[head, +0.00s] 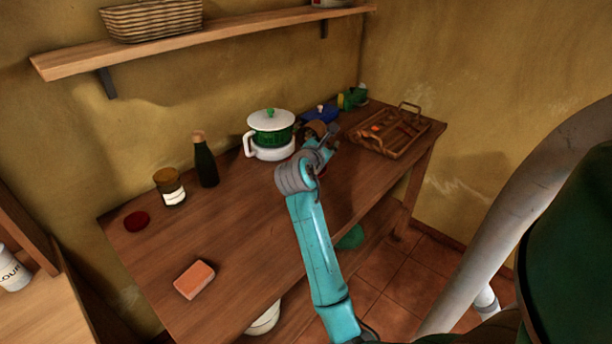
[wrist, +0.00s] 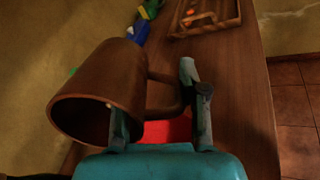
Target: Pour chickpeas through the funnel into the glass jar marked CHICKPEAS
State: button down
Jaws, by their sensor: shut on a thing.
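My gripper (head: 324,146) is over the back right part of the wooden counter. In the wrist view it (wrist: 158,98) is shut on the handle of a brown mug (wrist: 88,88). The mug's open mouth faces the lower left of that view; its inside is dark and I cannot see any chickpeas. The mug (head: 316,127) is partly hidden by my arm in the head view. A glass jar (head: 171,186) with a brownish upper part and a white label stands at the counter's left; the label's writing is too small to read. I cannot make out a funnel.
Near the jar are a red lid (head: 137,221) and a dark bottle (head: 205,164). A white-and-green pot (head: 271,138), a blue item (head: 320,112) and a wooden tray (head: 387,145) stand farther right. An orange block (head: 194,280) lies in front. The counter's left middle is clear.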

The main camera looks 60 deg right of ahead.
jog(key=shift+a+r+h+b, duration=0.1)
jog(key=shift+r+h+b, duration=0.3)
jog(key=shift+h+b, duration=0.65)
dwell(1.3)
